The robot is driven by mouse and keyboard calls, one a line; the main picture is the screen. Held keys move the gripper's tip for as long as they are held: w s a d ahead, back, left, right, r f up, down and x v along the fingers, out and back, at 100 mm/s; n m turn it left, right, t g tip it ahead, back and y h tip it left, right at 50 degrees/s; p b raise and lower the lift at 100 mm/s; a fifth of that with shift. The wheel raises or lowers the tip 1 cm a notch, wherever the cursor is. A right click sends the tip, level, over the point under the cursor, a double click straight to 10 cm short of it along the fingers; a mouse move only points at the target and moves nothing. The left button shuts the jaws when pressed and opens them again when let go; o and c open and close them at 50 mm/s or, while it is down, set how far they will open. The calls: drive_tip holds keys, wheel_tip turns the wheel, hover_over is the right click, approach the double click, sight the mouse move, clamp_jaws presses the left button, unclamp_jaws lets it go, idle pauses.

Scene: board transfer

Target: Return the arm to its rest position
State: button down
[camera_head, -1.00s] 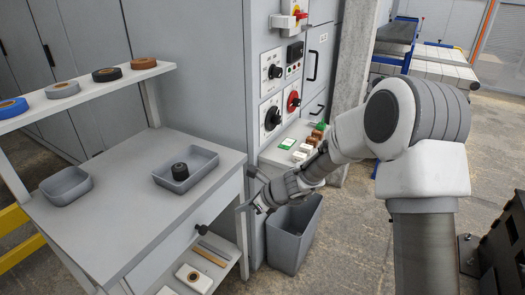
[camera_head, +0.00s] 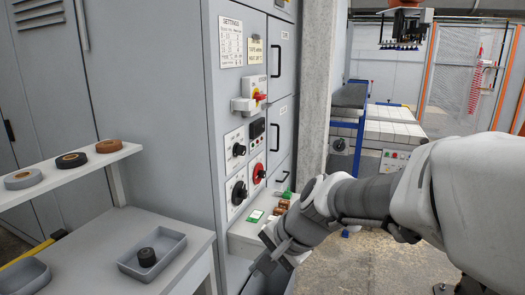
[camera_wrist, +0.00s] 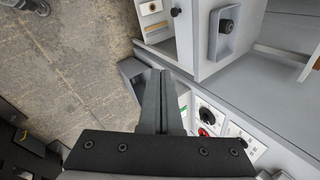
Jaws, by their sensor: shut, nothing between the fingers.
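My arm reaches in from the right of the head view. My gripper (camera_head: 268,262) is at its end, low in front of the grey cabinet (camera_head: 190,110) and right of the workbench (camera_head: 95,255). In the wrist view my gripper (camera_wrist: 161,75) has its two fingers together with nothing between them. The fingers point over the floor and the cabinet side, close beside the grey bin (camera_wrist: 130,72) in that picture. Whether they touch anything is not clear. My forearm hides part of the small control ledge (camera_head: 245,232).
Several tape rolls lie on the shelf (camera_head: 110,160) above. The cabinet carries a red knob (camera_head: 258,173). A concrete pillar (camera_head: 318,90) stands behind my arm. Open floor (camera_head: 370,265) shows below it.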

drive_tip(key=s+d+r+n+t+h+p, duration=0.1)
drive_tip(key=s+d+r+n+h+p, duration=0.1)
drive_tip(key=s+d+r+n, duration=0.2)
drive_tip(key=s+d+r+n+h+p, duration=0.2)
drive_tip(key=s+d+r+n+h, duration=0.1)
drive_tip(key=s+d, duration=0.7)
drive_tip(key=shift+s+d+r+n+t, duration=0.3)
drive_tip(key=shift+s+r+n+t, duration=0.15)
drive_tip(key=shift+r, duration=0.4)
drive_tip(key=shift+w, duration=0.1)
